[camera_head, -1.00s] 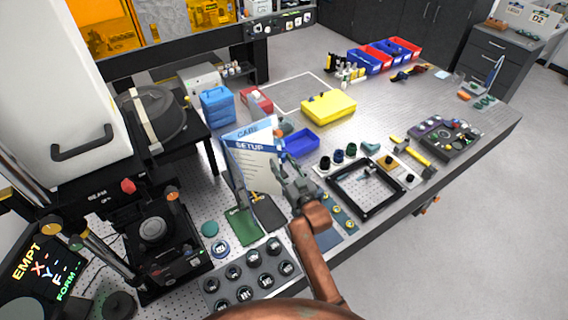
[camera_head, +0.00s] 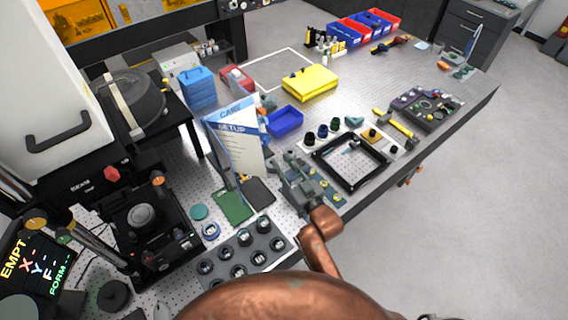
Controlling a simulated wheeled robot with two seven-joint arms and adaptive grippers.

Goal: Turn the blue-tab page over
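A flip booklet stands open on the bench with its pages upright. The white page (camera_head: 246,158) has a blue header strip reading SETUP, and a blue strip reading CARE (camera_head: 237,111) shows just above and behind it. I cannot tell which of these the blue tab belongs to. My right gripper (camera_head: 288,162) is just right of the page, beside its lower right edge, with a small visible gap. Its fingers point away from me and are too small to tell open from shut. Nothing shows held in it. My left gripper is not in view.
A dark tray of round parts (camera_head: 240,254) lies in front of the booklet. A black-framed tray (camera_head: 350,160) and a blue bin (camera_head: 285,121) stand to the right and behind. A yellow case (camera_head: 309,82) is farther back.

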